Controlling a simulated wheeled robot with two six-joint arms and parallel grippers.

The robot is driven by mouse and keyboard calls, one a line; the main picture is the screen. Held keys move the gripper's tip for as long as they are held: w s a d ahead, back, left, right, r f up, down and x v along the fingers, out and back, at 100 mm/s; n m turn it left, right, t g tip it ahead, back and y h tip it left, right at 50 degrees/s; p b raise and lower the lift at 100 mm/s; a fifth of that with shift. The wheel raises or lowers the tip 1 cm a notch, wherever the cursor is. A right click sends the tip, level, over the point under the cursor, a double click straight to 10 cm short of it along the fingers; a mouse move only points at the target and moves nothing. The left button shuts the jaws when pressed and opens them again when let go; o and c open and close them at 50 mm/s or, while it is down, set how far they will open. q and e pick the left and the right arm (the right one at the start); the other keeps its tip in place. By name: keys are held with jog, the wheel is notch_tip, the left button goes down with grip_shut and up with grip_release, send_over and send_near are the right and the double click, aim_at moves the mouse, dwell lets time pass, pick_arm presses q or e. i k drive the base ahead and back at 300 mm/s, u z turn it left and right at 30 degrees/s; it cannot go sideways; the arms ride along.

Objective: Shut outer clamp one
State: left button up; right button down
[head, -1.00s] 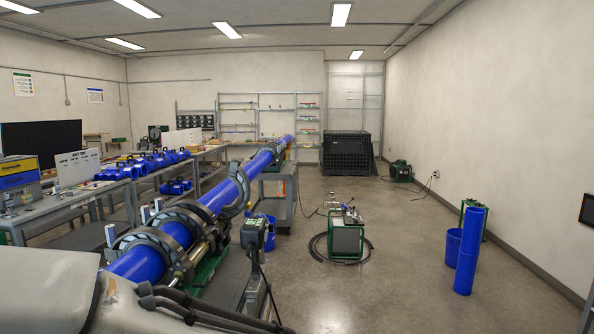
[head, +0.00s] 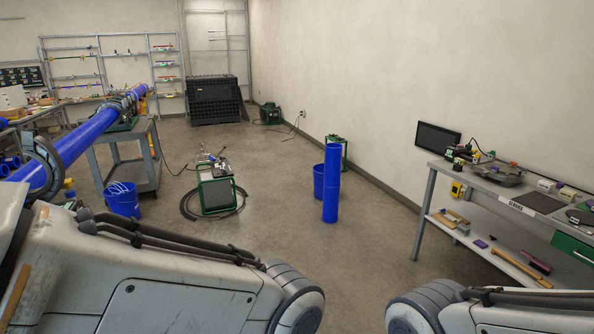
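The long blue pipe (head: 88,136) runs from the left edge toward the back left. The rest of the clamp frame is out of view. Neither of my grippers shows; only grey arm links fill the bottom of the head view.
A grey cart (head: 143,173) stands under the pipe, with a blue bucket (head: 122,200) beside it. A green-framed unit (head: 216,193) with a coiled hose sits mid-floor. An upright blue pipe (head: 331,184) and a workbench (head: 430,200) are to the right.

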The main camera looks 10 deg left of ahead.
aim_at(35, 146)
jog(key=z, duration=0.1)
jog(key=i, duration=2)
jog(key=u, duration=0.85)
jog(key=i, duration=0.95)
jog(key=u, duration=0.95)
